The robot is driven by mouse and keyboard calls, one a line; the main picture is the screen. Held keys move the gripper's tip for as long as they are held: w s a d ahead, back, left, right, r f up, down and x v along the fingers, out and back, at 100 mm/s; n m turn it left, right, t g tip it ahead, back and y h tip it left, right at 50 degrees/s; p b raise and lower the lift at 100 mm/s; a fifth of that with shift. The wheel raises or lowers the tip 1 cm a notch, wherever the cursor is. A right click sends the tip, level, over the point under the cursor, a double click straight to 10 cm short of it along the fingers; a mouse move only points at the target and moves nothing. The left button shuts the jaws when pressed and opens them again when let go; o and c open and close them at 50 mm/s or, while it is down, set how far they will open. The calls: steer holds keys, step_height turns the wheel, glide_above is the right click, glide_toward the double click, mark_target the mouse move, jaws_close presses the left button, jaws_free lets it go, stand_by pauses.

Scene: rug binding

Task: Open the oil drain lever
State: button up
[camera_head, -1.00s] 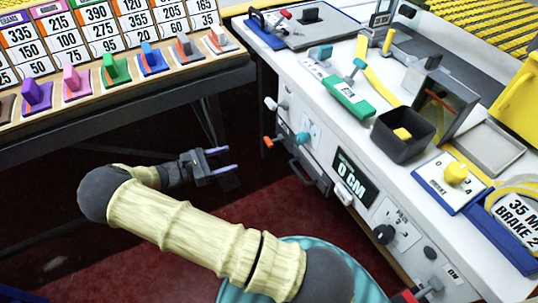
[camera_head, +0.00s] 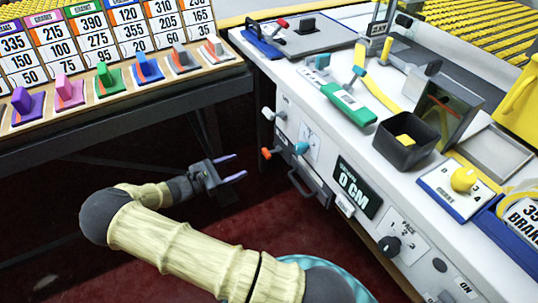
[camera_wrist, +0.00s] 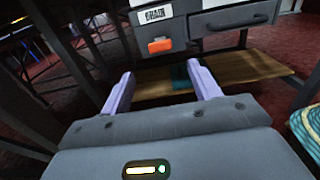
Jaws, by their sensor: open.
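The drain lever, with an orange handle (camera_head: 266,153), sticks out from the left end of the white bench's front. In the wrist view its orange handle (camera_wrist: 159,45) is ahead, just above the gap between my fingers. A label (camera_wrist: 155,14) that seems to read "DRAIN" is above it. My gripper (camera_head: 241,165) is open and empty, left of the lever and a little lower in the head view. Its two pale purple fingers (camera_wrist: 161,75) point toward the bench and are apart from the lever.
A blue knob (camera_head: 301,148) and a white knob (camera_head: 268,113) are close to the lever. A grey drawer handle (camera_head: 305,181) is below right. A dark table (camera_head: 120,118) with coloured sliders stands left. Red floor between is open.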

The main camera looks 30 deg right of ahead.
mark_target(264, 155)
steer(key=d+b, duration=0.1)
steer(key=d, duration=0.4)
steer(key=d+b, duration=0.2)
steer(key=d, duration=0.4)
steer(key=shift+w+d+f, duration=0.1)
steer(key=shift+w+d, duration=0.3)
steer(key=shift+d, duration=0.1)
steer(key=shift+s+d, duration=0.15)
steer(key=shift+c, duration=1.3)
steer(key=shift+a, duration=0.45)
steer(key=c, duration=0.7)
